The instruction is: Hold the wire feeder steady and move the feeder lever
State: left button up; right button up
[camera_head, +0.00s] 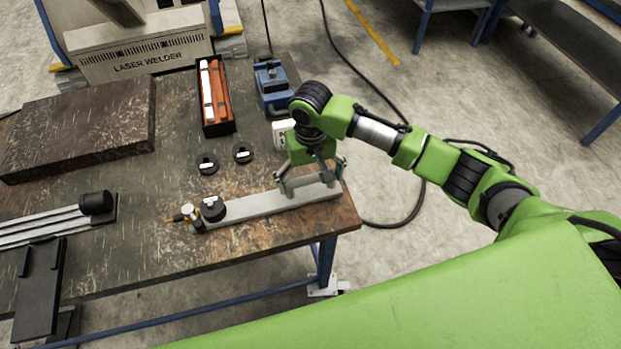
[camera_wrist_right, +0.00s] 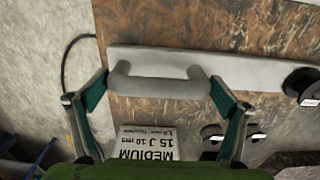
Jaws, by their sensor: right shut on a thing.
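My right gripper (camera_head: 310,180) is at the handle of a long grey bar near the table's right front corner. In the right wrist view the pale handle (camera_wrist_right: 160,80) lies between the two teal-padded fingers (camera_wrist_right: 160,97), which are shut on its ends. The grey bar (camera_head: 265,201) lies flat on the table, with a black knob (camera_head: 213,208) and a small yellow-tipped part (camera_head: 184,216) at its left end. I cannot tell for certain which object is the wire feeder, and no lever is clearly recognisable. My left gripper is not in view.
The worn brown table (camera_head: 150,225) holds a blue device (camera_head: 271,85), an orange-filled black tray (camera_head: 215,95), two black discs (camera_head: 207,163), a dark slab (camera_head: 80,127) and grey rails (camera_head: 40,222). A laser welder (camera_head: 145,45) stands behind.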

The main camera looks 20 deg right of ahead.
dwell(1.0)
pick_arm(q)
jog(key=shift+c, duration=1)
